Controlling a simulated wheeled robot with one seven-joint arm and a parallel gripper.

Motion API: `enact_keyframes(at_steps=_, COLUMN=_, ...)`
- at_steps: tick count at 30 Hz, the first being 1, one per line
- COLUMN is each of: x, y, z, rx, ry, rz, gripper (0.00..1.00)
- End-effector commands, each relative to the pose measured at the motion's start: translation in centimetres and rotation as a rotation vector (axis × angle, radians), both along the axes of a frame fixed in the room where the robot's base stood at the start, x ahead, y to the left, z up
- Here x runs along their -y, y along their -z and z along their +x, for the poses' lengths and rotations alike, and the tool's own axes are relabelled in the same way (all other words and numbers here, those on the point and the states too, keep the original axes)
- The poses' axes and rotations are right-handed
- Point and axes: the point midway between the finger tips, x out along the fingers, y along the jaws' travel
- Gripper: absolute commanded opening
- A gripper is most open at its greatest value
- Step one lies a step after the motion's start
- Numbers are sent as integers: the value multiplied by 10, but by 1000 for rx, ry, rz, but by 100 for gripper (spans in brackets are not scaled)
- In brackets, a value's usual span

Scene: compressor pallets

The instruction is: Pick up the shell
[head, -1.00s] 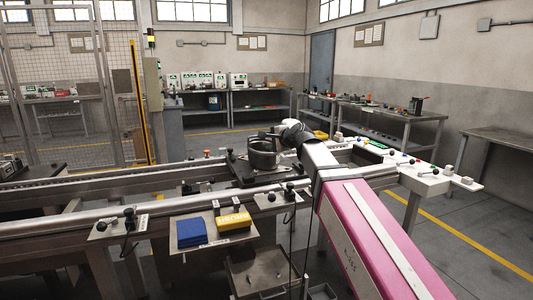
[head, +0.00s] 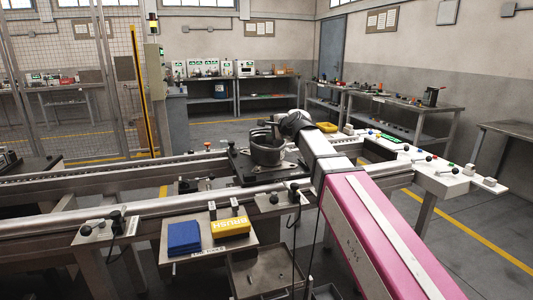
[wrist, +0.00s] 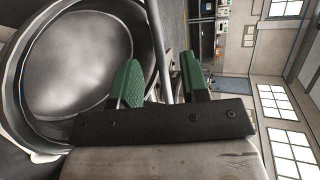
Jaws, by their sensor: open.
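The shell (head: 266,154) is a dark, round, open-topped metal cup. It stands on a dark pallet (head: 240,171) on the conveyor in the head view. In the wrist view the shell (wrist: 70,60) fills the left side, with its round inside showing. My gripper (wrist: 160,80) has two green-padded fingers, apart from each other. A grey strip, which looks like the shell's wall, runs between them; I cannot tell whether either finger touches it. In the head view my gripper (head: 277,128) is at the shell's upper right rim, partly hidden by my wrist.
Small lever boxes (head: 108,228) line the near rail. A white strip with knobs and buttons (head: 420,160) lies to the right. A grey bin (head: 265,275) is below the near side.

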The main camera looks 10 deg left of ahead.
Motion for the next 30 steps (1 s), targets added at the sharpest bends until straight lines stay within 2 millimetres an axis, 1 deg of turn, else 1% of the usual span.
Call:
enact_keyframes(at_steps=5, x=-12, y=5, z=14, rx=-2, ry=-1, rz=-1, gripper=41)
enact_keyframes(at_steps=10, x=-30, y=12, z=30, rx=-1, ry=-1, rz=0, gripper=41)
enact_keyframes(at_steps=13, x=-35, y=15, z=33, rx=0, ry=-1, rz=0, gripper=41)
enact_keyframes(at_steps=19, x=-34, y=15, z=32, rx=0, ry=0, rz=0, gripper=41)
enact_keyframes(at_steps=20, x=-34, y=15, z=32, rx=0, ry=0, rz=0, gripper=35)
enact_keyframes(at_steps=21, x=-34, y=15, z=32, rx=0, ry=0, rz=0, gripper=22)
enact_keyframes(at_steps=23, x=-34, y=15, z=32, rx=0, ry=0, rz=0, gripper=2)
enact_keyframes(at_steps=24, x=-34, y=15, z=32, rx=0, ry=0, rz=0, gripper=0)
enact_keyframes(at_steps=30, x=-34, y=15, z=32, rx=0, ry=0, rz=0, gripper=0)
